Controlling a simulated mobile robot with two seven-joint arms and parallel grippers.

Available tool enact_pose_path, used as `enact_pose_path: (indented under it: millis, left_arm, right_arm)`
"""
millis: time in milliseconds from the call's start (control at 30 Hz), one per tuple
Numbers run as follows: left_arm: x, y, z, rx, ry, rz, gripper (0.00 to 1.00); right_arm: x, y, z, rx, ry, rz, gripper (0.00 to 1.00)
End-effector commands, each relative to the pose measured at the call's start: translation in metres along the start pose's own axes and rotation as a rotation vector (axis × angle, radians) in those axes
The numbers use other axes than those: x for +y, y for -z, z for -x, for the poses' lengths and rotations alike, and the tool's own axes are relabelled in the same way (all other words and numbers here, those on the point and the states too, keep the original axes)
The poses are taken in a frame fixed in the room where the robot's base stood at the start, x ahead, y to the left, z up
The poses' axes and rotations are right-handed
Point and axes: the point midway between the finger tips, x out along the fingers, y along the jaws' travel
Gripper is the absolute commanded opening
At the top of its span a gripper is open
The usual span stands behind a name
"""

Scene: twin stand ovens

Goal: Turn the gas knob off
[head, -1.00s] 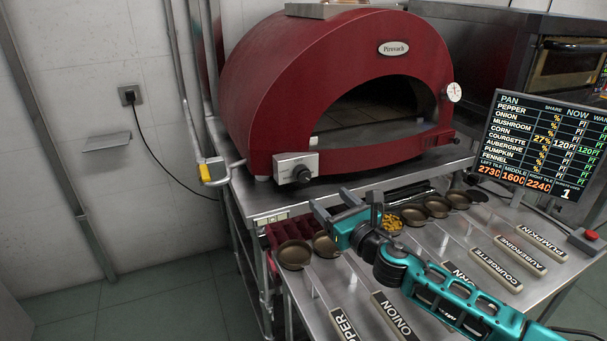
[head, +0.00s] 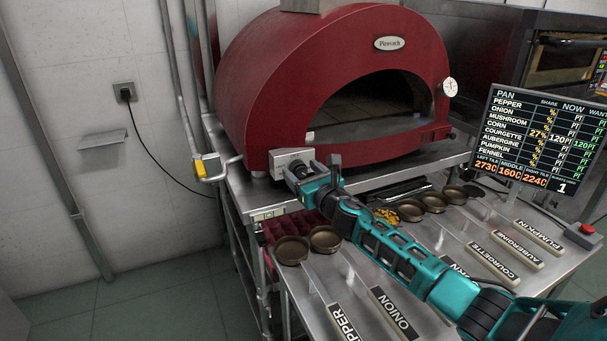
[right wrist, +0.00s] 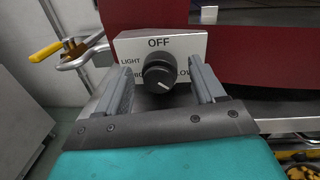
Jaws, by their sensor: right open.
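The gas knob (right wrist: 159,74) is a black round dial on a pale control plate (right wrist: 190,45) at the front left of the red oven (head: 245,110). In the right wrist view the plate reads OFF at the top, LIGHT at the left and LOW at the lower right. The knob's white mark points to the lower right, toward LOW. My right gripper (right wrist: 160,88) is open, one finger on each side of the knob, with gaps on both sides. In the head view my right gripper (head: 312,170) covers the knob. My left gripper is not in view.
A gas pipe with a yellow-handled valve (head: 199,169) stands left of the oven. Pans (head: 292,250) and labelled scoops lie on the steel counter in front. A screen (head: 540,140) and a red button (head: 587,229) are at the right.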

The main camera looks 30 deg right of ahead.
Motion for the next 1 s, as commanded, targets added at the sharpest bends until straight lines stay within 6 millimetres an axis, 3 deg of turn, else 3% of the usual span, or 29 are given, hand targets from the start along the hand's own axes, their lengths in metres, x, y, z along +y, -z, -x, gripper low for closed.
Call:
enact_pose_path:
  millis: [200,767,1000]
  left_arm:
    - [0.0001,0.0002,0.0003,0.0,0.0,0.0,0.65]
    - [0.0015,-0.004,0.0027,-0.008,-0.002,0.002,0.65]
    - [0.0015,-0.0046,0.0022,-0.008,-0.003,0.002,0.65]
  right_arm:
    - [0.0003,0.0001,0.0001,0.0,-0.001,0.0,0.68]
    - [0.0002,0.0002,0.0003,0.0,-0.001,0.0,0.14]
    - [0.0003,0.0005,0.0004,-0.001,-0.001,-0.017,0.13]
